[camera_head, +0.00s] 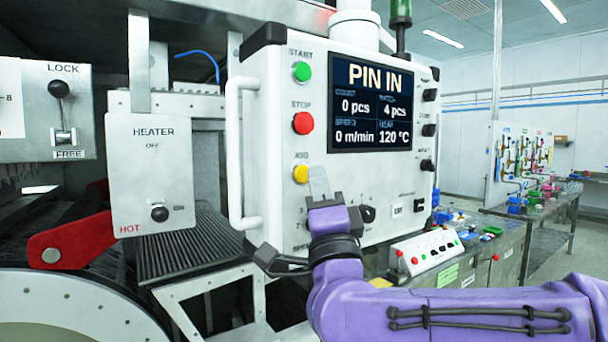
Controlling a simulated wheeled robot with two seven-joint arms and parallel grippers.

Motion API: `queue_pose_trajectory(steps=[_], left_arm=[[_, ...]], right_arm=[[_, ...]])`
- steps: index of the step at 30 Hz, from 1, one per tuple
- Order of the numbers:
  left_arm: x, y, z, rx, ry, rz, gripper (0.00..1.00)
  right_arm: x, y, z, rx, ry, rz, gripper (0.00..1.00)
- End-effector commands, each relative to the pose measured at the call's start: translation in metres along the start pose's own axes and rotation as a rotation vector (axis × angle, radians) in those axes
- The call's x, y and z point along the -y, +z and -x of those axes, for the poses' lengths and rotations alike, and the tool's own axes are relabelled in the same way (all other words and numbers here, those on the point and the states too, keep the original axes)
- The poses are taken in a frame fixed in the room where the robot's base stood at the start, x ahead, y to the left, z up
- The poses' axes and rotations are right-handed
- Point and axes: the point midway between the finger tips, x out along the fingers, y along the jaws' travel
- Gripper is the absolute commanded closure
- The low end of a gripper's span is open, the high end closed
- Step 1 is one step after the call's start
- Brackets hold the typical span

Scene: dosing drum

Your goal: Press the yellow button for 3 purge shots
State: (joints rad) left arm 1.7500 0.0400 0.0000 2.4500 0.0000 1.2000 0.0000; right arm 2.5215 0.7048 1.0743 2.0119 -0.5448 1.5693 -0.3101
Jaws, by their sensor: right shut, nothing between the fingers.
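The yellow button (301,173) sits on the white control panel (290,215), below the red STOP button (303,123) and the green START button (302,71). My right gripper (318,182) is shut and empty. The screen (370,105) reads "PIN IN", 0 pcs, 4 pcs, 0 m/min and 120 °C. My left gripper is not in view.
A white handle (236,150) stands out from the panel's left edge. A HEATER box (150,175) with a knob and a red lever (72,245) are at the left. A small switch box (425,250) lies below the panel, behind my right arm.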

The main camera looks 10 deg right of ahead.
Motion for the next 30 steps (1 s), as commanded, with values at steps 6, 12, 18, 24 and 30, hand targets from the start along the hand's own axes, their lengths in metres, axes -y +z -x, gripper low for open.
queue_pose_trajectory(steps=[6, 12, 18, 24, 30], left_arm=[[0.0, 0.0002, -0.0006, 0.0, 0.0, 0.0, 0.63], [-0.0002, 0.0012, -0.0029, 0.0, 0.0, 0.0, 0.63], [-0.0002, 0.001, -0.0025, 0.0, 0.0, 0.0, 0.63], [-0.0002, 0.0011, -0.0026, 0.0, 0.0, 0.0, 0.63], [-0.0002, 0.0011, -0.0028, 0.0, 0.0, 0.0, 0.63]], right_arm=[[-0.0006, 0.0007, -0.0005, 0.0, 0.0, 0.0, 1.0], [-0.0039, 0.0043, -0.0052, 0.0, -0.001, 0.001, 1.0], [-0.004, 0.0046, -0.0059, 0.0, 0.0, 0.0, 1.0], [-0.0043, 0.0048, -0.0063, 0.0, 0.0, 0.0, 1.0], [-0.0056, 0.006, -0.0079, 0.0, 0.0, 0.0, 1.0]])
